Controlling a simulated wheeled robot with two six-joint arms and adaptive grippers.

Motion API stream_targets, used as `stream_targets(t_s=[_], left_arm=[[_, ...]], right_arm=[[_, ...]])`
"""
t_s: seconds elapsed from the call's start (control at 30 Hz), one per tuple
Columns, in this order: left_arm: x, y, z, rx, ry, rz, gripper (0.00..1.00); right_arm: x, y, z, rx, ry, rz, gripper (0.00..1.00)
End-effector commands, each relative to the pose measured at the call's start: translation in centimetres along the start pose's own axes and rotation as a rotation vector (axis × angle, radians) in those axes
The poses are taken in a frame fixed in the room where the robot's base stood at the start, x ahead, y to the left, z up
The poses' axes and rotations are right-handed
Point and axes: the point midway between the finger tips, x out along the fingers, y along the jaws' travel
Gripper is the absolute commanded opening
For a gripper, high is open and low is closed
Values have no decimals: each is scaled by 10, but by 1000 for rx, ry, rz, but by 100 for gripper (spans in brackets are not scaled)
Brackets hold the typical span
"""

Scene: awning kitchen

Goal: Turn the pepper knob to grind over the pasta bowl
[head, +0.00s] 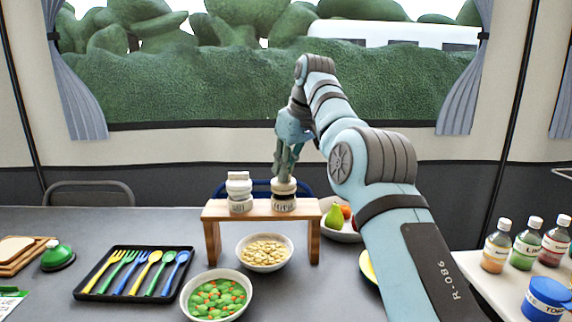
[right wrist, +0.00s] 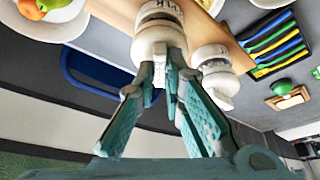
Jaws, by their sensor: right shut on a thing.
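The pepper grinder (head: 284,203) hangs in the right part of a small wooden stand (head: 259,210), its dark lettering facing me. My right gripper (head: 284,176) comes down from above and is shut on the pepper knob (head: 284,186) at its top. In the right wrist view the fingertips (right wrist: 164,72) close on the white knob (right wrist: 160,48). The salt grinder (head: 239,187) sits to the left in the same stand, and also shows in the right wrist view (right wrist: 214,66). The pasta bowl (head: 241,259) stands on the table at the stand's front opening. My left gripper is not in view.
A bowl of green and orange vegetables (head: 188,297) stands in front, left of the pasta. A black cutlery tray (head: 84,295) lies left. A fruit bowl (head: 341,234) sits behind my right arm. Several bottles (head: 523,247) stand at the right.

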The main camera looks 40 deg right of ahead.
Motion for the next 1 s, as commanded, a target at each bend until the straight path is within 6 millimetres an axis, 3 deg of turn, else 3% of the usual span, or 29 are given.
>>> stream_targets(t_s=[0.13,0.17,0.33,0.83,1.0], left_arm=[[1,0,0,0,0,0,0],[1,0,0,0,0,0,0],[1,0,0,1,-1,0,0],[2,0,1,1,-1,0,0],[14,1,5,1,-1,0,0]], right_arm=[[3,-2,2,0,-8,-5,0],[3,-2,2,0,-8,-5,15],[2,-1,2,1,-7,-3,40],[2,-1,1,23,-3,7,40],[4,-3,1,223,-2,94,40]])
